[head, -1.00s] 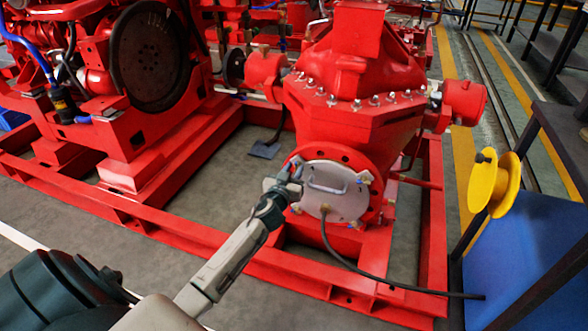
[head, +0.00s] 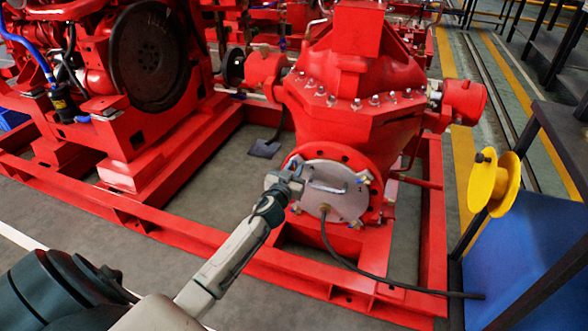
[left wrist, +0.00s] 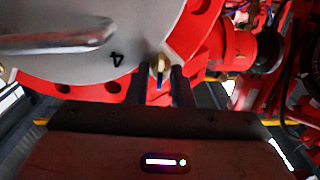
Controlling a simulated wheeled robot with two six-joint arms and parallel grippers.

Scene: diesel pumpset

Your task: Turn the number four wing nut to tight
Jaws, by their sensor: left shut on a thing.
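The round grey cover plate (head: 335,205) sits on the red pump's end flange, with a metal handle (head: 327,188) across it. In the left wrist view a "4" is marked on the plate (left wrist: 95,60), beside the number four wing nut (left wrist: 159,64) at the plate's edge. The nut is brass-coloured with a blue part below it. My left gripper (left wrist: 158,76) is at this nut, its two dark fingers on either side, shut on it. In the head view the left gripper (head: 291,178) hides the nut at the plate's upper left. My right gripper is not in view.
A black hose (head: 375,280) runs from the plate's lower part to the right. The red base frame (head: 270,265) surrounds the pump. A yellow reel (head: 494,184) stands by a blue panel (head: 530,240) at the right. Other fasteners sit around the plate's rim.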

